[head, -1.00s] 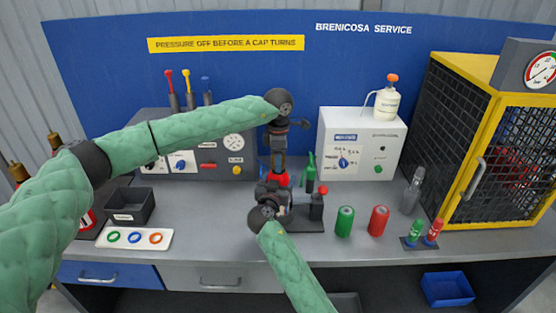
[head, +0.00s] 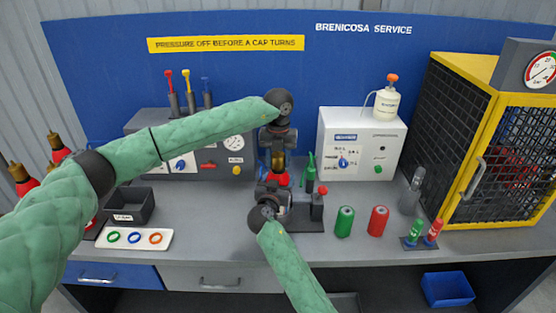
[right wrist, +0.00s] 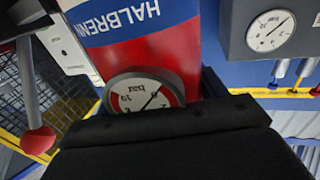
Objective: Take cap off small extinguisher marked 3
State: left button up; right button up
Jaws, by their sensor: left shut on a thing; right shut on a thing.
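A small red extinguisher (head: 283,181) stands upright mid-bench, largely hidden by my two grippers. In the right wrist view its red body (right wrist: 150,50) shows part of a blue HALBRENN label and a round pressure gauge (right wrist: 146,94). No number 3 can be read. My left gripper (head: 278,156) points down from above and is shut on the brass-coloured cap (head: 277,161) at the extinguisher's top. My right gripper (head: 276,188) is lower, on the near side, and is shut on the extinguisher's body. Whether the cap is loose cannot be told.
A dark stand (head: 306,222) with a red-knobbed lever (head: 323,190) is close on the right. Green (head: 344,222) and red (head: 378,221) cylinders stand beyond it. A black bin (head: 130,206) and a ring tray (head: 113,247) are left. Brass-topped red extinguishers (head: 22,178) stand far left.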

pick_arm(q)
jog(key=n, duration=0.7)
jog(key=shift+w, duration=0.15)
jog(key=n, duration=0.4)
jog(key=shift+r, duration=0.1)
jog(key=n, duration=0.4)
jog(key=shift+r, duration=0.3)
jog(key=shift+r, duration=0.7)
jog(key=shift+r, duration=0.25)
jog(key=shift+r, duration=1.9)
pick_arm(e)
jog(key=o, duration=1.9)
jog(key=shift+o, duration=0.2)
